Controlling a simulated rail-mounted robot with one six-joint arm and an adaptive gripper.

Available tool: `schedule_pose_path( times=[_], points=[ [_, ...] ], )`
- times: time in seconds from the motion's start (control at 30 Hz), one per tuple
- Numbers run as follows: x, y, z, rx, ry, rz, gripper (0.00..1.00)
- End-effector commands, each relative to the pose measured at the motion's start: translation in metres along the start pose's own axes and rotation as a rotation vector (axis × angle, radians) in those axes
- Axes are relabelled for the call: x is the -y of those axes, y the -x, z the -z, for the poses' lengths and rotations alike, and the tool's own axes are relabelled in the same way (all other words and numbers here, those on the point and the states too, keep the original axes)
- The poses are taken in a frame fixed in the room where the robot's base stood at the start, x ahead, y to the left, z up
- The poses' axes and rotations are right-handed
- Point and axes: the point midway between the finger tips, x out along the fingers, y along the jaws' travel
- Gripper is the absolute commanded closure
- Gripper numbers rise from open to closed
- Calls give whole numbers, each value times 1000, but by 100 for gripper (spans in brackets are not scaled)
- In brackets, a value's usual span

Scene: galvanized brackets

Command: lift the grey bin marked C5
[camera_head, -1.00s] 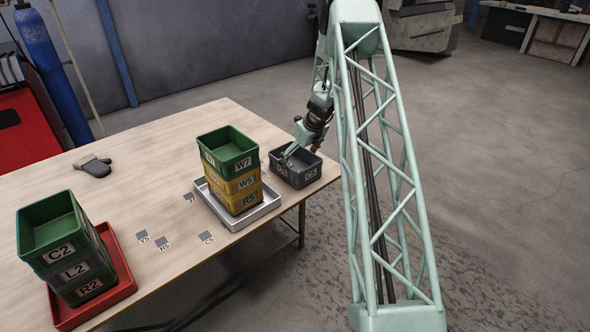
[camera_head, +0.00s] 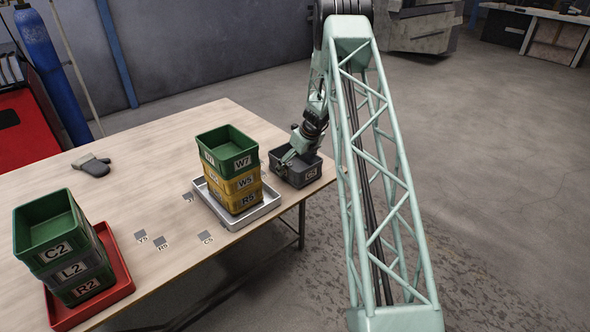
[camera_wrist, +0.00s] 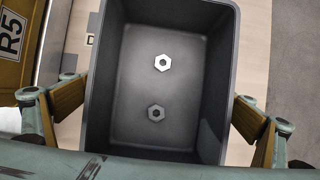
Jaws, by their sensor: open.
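The grey bin marked C5 (camera_head: 308,176) stands upright on the right end of the table, its label facing the front. In the wrist view the bin (camera_wrist: 122,98) fills the middle. A light hex nut (camera_wrist: 162,63) and a darker nut-like shape (camera_wrist: 156,112) show on its floor. My gripper (camera_head: 290,157) is open, low over the bin. In the wrist view my gripper (camera_wrist: 155,102) has one finger to each side of the bin, with the bin between them. I cannot tell whether the fingers touch the walls.
A silver tray (camera_head: 236,223) beside the bin bears a stack: green W7 (camera_head: 232,160), yellow W5 (camera_head: 246,182), yellow R5 (camera_head: 249,199). A red tray (camera_head: 122,277) bears bins C2, L2 and R2. A dark glove (camera_head: 92,166) lies further back. The table's right edge is close to C5.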

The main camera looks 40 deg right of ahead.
Motion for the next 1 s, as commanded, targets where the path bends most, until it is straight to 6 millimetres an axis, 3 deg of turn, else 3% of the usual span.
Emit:
schedule_pose_path(
  times=[0.4,0.67,1.0],
  points=[
    [0,0,0,0,0,0,0],
    [0,1,0,0,0,0,23],
    [0,3,-2,1,0,1,23]
  ],
)
